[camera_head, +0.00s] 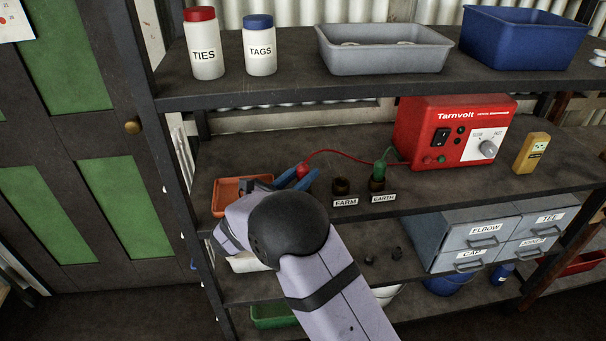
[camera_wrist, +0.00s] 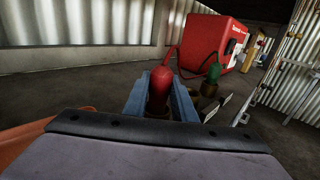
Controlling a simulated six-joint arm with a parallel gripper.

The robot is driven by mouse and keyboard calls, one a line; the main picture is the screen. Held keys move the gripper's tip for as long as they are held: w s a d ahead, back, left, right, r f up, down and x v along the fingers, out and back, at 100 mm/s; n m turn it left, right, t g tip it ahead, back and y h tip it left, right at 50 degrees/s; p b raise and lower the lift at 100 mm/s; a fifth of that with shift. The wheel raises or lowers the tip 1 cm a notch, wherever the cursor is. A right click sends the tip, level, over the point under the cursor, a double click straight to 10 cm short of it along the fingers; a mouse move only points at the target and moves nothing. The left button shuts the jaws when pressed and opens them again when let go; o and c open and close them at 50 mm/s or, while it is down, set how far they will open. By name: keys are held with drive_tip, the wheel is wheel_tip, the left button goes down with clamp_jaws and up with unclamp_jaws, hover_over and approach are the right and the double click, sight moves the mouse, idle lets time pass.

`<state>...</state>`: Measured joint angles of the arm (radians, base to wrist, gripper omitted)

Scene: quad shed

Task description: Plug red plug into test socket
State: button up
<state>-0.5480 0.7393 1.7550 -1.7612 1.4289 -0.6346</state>
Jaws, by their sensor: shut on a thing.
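My gripper (camera_head: 297,177) is shut on the red plug (camera_head: 303,170) above the middle shelf. In the wrist view the red plug (camera_wrist: 160,84) stands about upright between the two blue fingers (camera_wrist: 160,98). A brownish ring shows at the plug's lower end; I cannot tell whether it is a socket or whether the plug is seated in it. No label reading TEST is visible; my arm covers that part of the shelf. The FARM socket (camera_head: 341,187) is empty, right of the plug. The EARTH socket (camera_head: 377,184) holds the green plug (camera_head: 380,167).
A red Tarnvolt box (camera_head: 453,134) stands to the right; a red cable (camera_head: 345,153) runs to the plug. An orange tray (camera_head: 225,196) lies left of my gripper. A yellow tester (camera_head: 531,153) stands far right. The upper shelf (camera_head: 290,91) overhangs behind.

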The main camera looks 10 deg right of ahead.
drive_tip(key=shift+f+b, duration=0.4)
drive_tip(key=shift+f, duration=0.2)
drive_tip(key=o, duration=0.8)
drive_tip(key=shift+p+v, duration=0.6)
drive_tip(key=shift+v, duration=4.9)
drive_tip(key=shift+r, duration=0.1)
